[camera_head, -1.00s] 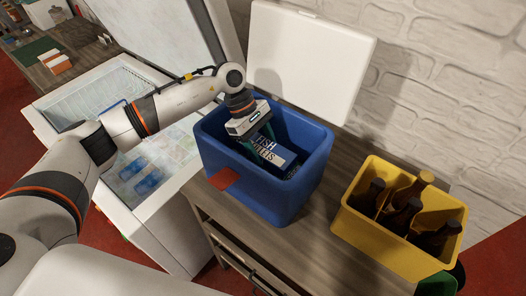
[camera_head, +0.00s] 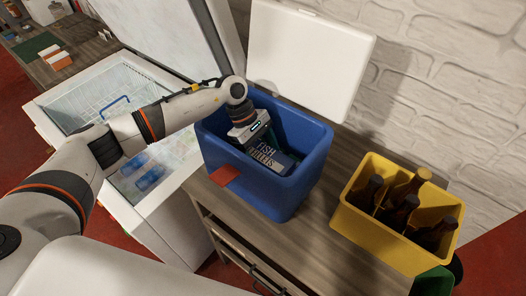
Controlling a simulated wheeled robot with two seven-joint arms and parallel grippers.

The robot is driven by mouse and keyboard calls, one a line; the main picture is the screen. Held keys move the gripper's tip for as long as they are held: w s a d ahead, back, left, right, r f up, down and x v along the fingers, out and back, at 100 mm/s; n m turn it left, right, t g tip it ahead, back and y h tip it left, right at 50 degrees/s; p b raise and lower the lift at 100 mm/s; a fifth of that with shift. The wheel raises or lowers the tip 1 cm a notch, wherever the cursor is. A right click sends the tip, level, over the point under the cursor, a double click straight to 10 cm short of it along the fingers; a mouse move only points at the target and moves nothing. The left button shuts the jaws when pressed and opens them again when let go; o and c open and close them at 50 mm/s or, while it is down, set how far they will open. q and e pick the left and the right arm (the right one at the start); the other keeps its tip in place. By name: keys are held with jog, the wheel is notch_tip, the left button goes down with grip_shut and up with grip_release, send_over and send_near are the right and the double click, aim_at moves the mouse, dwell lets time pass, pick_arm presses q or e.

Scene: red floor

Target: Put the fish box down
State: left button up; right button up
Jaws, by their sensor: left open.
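The fish box (camera_head: 267,158) is a dark box with "FISH" lettering. It lies inside the blue cooler (camera_head: 297,192), whose white lid stands open behind it. My left gripper (camera_head: 254,143) reaches down into the cooler, right at the box's upper left side. Its jaws are open; the fingertips are mostly hidden by the gripper body and the box, so I cannot tell whether they touch it. My right gripper is not in view.
A yellow crate (camera_head: 358,214) with several brown bottles stands right of the cooler on the wooden counter (camera_head: 312,240). An open chest freezer (camera_head: 150,205) stands to the left. A white brick wall (camera_head: 440,80) rises behind.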

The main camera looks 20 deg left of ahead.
pick_arm(q)
jog(key=shift+r, duration=0.2)
jog(key=b+v, duration=0.4)
jog(key=v, duration=0.6)
jog(key=shift+w+a+r, duration=0.1)
jog(key=shift+a, duration=0.1)
jog(key=shift+v, duration=0.75)
jog(key=shift+d, duration=0.1)
